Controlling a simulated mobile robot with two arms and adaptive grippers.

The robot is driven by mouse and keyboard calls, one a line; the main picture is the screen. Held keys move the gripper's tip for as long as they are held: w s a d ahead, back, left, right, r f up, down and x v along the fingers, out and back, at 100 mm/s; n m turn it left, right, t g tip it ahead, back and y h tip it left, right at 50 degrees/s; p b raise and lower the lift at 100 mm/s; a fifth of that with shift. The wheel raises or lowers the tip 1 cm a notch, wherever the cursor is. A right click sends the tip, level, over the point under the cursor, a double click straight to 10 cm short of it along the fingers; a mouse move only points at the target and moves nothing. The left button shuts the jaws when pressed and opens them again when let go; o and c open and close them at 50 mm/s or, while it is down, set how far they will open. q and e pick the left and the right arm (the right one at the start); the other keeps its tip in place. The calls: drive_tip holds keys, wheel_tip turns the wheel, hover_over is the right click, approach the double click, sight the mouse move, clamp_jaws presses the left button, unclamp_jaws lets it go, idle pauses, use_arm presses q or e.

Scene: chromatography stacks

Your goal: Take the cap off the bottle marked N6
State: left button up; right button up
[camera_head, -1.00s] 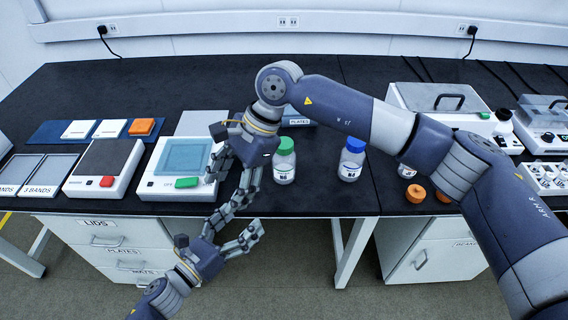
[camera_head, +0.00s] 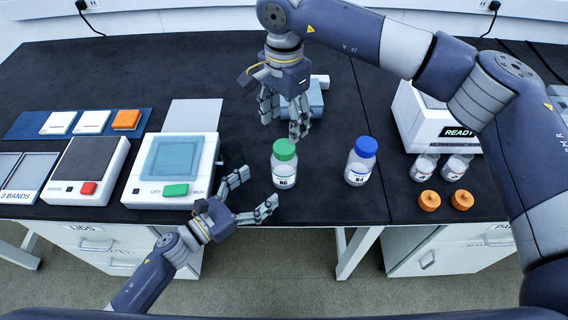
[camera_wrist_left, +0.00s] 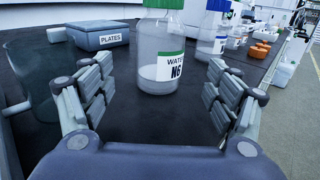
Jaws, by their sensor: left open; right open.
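The bottle marked N6 (camera_head: 284,168) stands upright near the front edge of the bench, with its green cap (camera_head: 284,149) on. In the left wrist view the same bottle (camera_wrist_left: 160,60) stands ahead, between and beyond the fingers, its label reading N6; its top is cut off by the frame. My left gripper (camera_head: 254,192) is open and empty, just left of the bottle and low. It also shows in the left wrist view (camera_wrist_left: 155,95). My right gripper (camera_head: 283,124) is open, with its fingers pointing down behind and above the bottle, apart from the cap.
A blue-capped bottle (camera_head: 360,162) stands to the right. Two orange caps (camera_head: 445,200) lie near two small jars (camera_head: 440,167). A device with a green button (camera_head: 172,170) is at the left. A PLATES box (camera_wrist_left: 97,36) sits behind the bottle.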

sight(285, 167)
use_arm(q)
drive_tip(key=x, duration=0.9)
drive_tip(key=shift+w+d, duration=0.2)
drive_tip(key=shift+w, duration=0.05)
